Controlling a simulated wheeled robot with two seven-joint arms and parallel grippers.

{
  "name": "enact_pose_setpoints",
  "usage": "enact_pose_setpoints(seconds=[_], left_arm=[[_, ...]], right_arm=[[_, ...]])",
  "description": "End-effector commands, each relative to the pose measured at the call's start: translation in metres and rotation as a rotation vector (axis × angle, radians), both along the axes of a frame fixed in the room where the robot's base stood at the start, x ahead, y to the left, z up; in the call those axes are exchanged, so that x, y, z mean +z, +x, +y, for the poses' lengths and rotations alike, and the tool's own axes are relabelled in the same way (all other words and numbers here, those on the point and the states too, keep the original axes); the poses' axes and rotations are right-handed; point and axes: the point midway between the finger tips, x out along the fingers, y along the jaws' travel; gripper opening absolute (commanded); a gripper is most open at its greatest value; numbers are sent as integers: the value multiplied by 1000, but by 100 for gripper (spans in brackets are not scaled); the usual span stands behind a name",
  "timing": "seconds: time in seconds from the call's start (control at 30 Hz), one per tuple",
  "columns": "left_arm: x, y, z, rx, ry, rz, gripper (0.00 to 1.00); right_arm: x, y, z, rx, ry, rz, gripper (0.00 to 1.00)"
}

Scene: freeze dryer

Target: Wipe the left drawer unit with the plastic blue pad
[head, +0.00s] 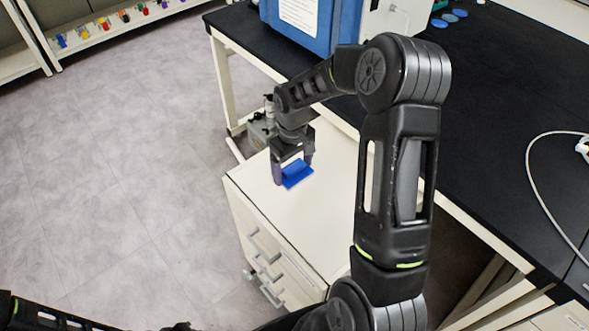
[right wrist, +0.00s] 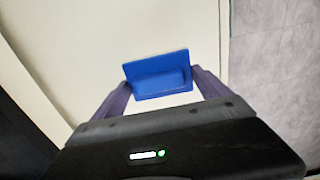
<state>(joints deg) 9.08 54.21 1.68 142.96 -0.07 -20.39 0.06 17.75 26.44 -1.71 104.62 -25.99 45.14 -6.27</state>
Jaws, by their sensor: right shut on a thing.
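The left drawer unit (head: 322,231) is a cream cabinet with grey handles, standing partly under the black bench. My right gripper (head: 293,174) is shut on the blue plastic pad (head: 299,174) over the far left part of the unit's top. The pad is at or just above the top surface; I cannot tell if it touches. In the right wrist view the pad (right wrist: 158,74) sits between the two purple fingers, with the cream top (right wrist: 105,45) under it. My left gripper is not in view; only a piece of dark arm shows at the bottom left.
The black bench (head: 480,120) runs along the right, with a blue machine (head: 310,25) at its back and a white cable (head: 540,190). Blue discs (head: 449,17) lie near its far edge. A shelf with coloured items (head: 100,28) stands far left. Grey floor (head: 110,170) is clear.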

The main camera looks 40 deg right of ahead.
Motion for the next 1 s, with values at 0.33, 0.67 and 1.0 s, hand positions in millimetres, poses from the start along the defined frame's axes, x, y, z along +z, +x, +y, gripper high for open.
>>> enact_pose_setpoints(seconds=[0.33, 0.67, 1.0], left_arm=[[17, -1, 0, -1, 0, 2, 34], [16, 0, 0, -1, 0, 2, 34], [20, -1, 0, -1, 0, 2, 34]], right_arm=[[25, 3, 3, 0, -1, 0, 42], [25, 3, 3, 0, 0, 0, 42], [31, 4, 2, 0, -1, -1, 42]])
